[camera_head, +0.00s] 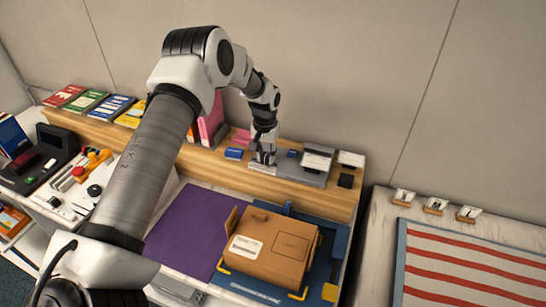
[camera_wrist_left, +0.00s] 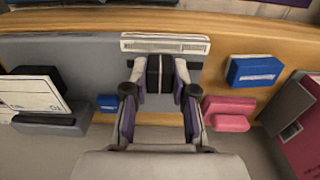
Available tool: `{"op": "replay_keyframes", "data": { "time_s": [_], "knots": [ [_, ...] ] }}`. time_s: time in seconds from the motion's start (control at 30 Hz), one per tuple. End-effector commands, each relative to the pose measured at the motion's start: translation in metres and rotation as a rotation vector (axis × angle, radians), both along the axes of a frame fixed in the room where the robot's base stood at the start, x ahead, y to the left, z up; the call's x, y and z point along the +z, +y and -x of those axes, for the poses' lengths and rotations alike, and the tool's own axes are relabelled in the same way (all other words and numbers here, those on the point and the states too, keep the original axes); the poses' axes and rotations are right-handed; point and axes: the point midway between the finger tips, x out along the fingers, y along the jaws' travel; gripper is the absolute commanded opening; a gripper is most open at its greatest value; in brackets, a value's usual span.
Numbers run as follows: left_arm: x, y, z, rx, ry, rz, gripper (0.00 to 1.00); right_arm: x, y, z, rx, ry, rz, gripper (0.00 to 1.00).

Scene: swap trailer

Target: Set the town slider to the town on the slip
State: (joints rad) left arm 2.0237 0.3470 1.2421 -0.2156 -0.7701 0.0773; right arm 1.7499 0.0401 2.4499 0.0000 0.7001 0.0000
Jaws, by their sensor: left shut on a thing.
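My left gripper (camera_head: 263,158) is over the grey panel on the wooden ledge, pointing down. In the left wrist view its fingers (camera_wrist_left: 160,85) are shut on a dark block (camera_wrist_left: 160,72), which looks like the slider's knob. A pale strip with fine marks (camera_wrist_left: 165,43), seemingly the slider's scale, lies beside the block; its writing is too small to read. It also shows in the head view (camera_head: 262,168). A white card (camera_head: 317,158), possibly the slip, leans in a grey holder to the right; its text is not legible. My right gripper is not in view.
A small blue block (camera_head: 234,153) and a pink block (camera_head: 241,137) sit left of the gripper. A brown case (camera_head: 268,247) lies in front on a blue tray (camera_head: 338,255), beside a purple mat (camera_head: 190,230). A striped flag board (camera_head: 470,265) is at right.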

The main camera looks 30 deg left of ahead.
Motion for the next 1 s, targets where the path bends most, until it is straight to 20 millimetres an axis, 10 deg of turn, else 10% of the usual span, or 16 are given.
{"op": "replay_keyframes", "data": {
  "time_s": [0.27, 0.3, 0.37, 0.73, 1.0],
  "knots": [
    [-0.001, 0.004, 0.001, 0.000, -0.001, 0.000, 0.00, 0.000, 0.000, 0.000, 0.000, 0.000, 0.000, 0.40],
    [-0.001, 0.004, 0.001, 0.000, -0.001, 0.000, 0.36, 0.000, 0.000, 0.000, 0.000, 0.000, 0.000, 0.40],
    [-0.001, 0.004, 0.001, 0.000, -0.001, 0.000, 0.52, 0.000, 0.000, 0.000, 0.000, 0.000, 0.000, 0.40],
    [0.005, 0.003, 0.000, 0.000, -0.001, 0.000, 0.52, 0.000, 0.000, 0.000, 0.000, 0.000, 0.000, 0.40],
    [0.065, 0.004, -0.001, 0.000, -0.005, 0.000, 0.52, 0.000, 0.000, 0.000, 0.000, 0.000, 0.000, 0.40]
  ]
}}
